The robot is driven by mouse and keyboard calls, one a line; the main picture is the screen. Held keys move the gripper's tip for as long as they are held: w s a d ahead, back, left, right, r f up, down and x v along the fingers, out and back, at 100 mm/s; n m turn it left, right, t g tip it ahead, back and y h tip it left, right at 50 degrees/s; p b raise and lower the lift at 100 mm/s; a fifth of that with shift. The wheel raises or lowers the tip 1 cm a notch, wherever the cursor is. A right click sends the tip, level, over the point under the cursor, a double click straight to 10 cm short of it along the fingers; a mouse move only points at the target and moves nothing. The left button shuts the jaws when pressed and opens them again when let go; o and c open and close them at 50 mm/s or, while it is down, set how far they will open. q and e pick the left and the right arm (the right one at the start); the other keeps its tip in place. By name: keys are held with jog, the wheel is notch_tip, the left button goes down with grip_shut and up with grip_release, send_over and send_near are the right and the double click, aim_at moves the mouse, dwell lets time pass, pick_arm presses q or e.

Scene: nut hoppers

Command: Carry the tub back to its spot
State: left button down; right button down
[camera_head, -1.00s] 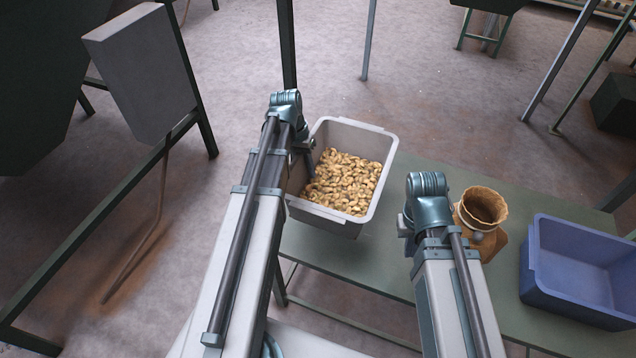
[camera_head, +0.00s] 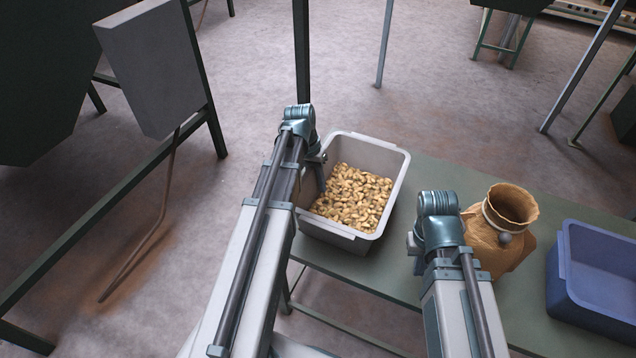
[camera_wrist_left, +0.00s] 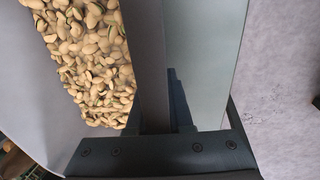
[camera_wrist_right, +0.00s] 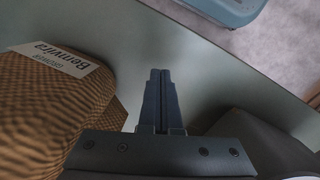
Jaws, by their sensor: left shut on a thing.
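The tub (camera_head: 336,235) is light grey and upright, part filled with pistachio-like nuts (camera_head: 352,197), at the left end of the green table. I cannot tell whether it rests on the table or hangs just above it. My left gripper (camera_head: 319,172) is shut on the tub's left wall.
A brown open sack (camera_head: 490,245) with a label (camera_wrist_right: 62,60) stands on the table (camera_head: 400,265), right of my right wrist. A blue crate (camera_head: 580,300) stands at the right. Floor lies beyond the table.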

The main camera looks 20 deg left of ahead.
pick_arm(q)
jog(key=shift+f, duration=0.55)
pick_arm(e)
jog(key=shift+f, duration=0.55)
pick_arm(q)
jog(key=shift+f+b, duration=0.1)
jog(key=shift+b, duration=0.2)
pick_arm(e)
jog(key=shift+f, duration=0.15)
pick_arm(q)
jog(key=c, duration=0.8)
grip_release()
jog(key=p+v, duration=1.2)
pick_arm(e)
notch_tip(320, 180, up, 12)
